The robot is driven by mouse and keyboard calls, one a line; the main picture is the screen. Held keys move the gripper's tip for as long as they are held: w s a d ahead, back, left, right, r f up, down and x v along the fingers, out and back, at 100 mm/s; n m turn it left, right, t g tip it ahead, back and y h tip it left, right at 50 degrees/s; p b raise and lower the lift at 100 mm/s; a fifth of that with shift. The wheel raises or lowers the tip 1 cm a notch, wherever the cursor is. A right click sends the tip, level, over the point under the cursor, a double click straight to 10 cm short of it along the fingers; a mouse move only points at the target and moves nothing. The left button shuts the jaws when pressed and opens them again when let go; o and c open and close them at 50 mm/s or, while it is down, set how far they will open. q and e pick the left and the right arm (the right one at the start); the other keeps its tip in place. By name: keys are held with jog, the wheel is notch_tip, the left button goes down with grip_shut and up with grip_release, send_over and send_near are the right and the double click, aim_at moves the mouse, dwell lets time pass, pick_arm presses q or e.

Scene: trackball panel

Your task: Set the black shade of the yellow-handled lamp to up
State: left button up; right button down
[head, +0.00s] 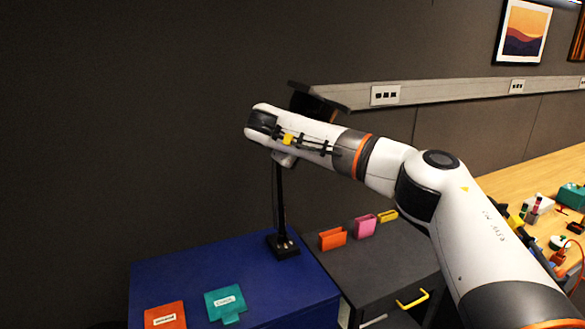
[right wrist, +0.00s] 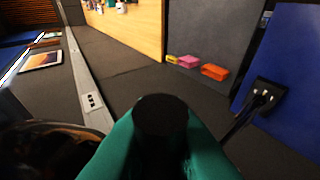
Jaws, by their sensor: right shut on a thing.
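A black lamp stands on the blue cabinet, its square base (head: 283,245) at the cabinet's right edge and its thin pole (head: 281,200) rising to my right wrist. A dark shade-like part (head: 316,104) shows behind my right arm; its tilt is hard to tell. My right gripper (right wrist: 160,130) has teal fingers, shut around a dark round part (right wrist: 160,108). A glossy dark curved shape (right wrist: 50,145), perhaps the shade, is at the lower left of the wrist view. The lamp base (right wrist: 265,95) shows there at right. I make out no yellow handle for certain. My left gripper is out of view.
The blue cabinet (head: 180,270) carries an orange and a teal label card (head: 225,303). A dark cabinet (head: 375,262) beside it holds orange, pink and yellow holders. A wall rail with sockets (head: 385,95) runs behind my arm. A wooden table (head: 535,180) with small items is at right.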

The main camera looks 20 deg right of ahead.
jog(key=h+b, duration=0.2)
jog(key=d+n+t+h+b, duration=0.1)
jog(key=h+b, duration=0.1)
jog(key=b, duration=0.1)
jog(key=shift+d+r+h, duration=0.15)
jog(key=shift+h, duration=0.15)
dwell(0.4)
jog(key=c, duration=1.4)
grip_release()
jog(key=shift+w+d, duration=0.1)
jog(key=b+v, duration=0.4)
jog(key=v, duration=0.8)
